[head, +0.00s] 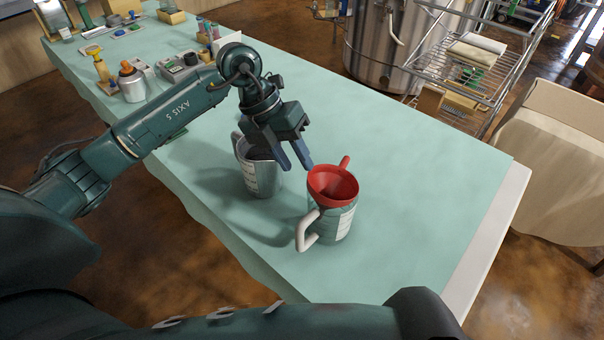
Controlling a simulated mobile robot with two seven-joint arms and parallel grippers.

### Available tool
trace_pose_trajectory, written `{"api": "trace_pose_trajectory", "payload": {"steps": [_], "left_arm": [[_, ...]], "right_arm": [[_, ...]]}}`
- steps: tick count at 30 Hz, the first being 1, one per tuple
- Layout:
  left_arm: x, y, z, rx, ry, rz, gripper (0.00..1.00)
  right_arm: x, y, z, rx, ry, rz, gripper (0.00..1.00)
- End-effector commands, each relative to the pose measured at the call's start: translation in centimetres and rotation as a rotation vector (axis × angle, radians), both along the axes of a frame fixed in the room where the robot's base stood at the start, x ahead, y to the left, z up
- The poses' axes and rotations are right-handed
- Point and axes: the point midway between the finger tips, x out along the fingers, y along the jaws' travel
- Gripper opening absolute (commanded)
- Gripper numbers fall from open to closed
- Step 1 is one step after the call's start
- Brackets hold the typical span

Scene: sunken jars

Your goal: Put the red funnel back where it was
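The red funnel (334,187) sits in the mouth of the right jug (336,224), its tab pointing up and away. That jug has a pale handle at its front left and a white label; the funnel's spout is hidden inside it. A second jug (262,178), greyish with a label and a handle at its far left, stands to the left and farther back. Its mouth is partly hidden by my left gripper (296,166). The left gripper is open and empty, its two blue fingers apart, above and between the jugs, left of the funnel. My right gripper is out of view.
The jugs stand on a green-covered table (430,165) with free room to the right and behind. An orange-capped bottle (132,84) and several small items crowd its far left end. A steel vat (385,45), a wire rack (470,65) and a draped chair (553,165) stand beyond.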

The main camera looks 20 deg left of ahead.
Motion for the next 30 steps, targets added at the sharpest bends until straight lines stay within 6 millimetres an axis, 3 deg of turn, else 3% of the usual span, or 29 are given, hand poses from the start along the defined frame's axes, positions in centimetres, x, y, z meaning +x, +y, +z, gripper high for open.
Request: {"api": "trace_pose_trajectory", "payload": {"steps": [6,12,30], "left_arm": [[0.1,2.0,4.0,0.001,-0.004,0.001,0.35],[0.0,2.9,6.0,0.000,0.000,0.000,0.35],[-0.1,2.7,6.3,-0.015,0.000,-0.005,0.35]], "right_arm": [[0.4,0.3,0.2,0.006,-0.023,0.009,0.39],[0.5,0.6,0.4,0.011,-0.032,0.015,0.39],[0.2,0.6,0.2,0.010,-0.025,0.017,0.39]]}}
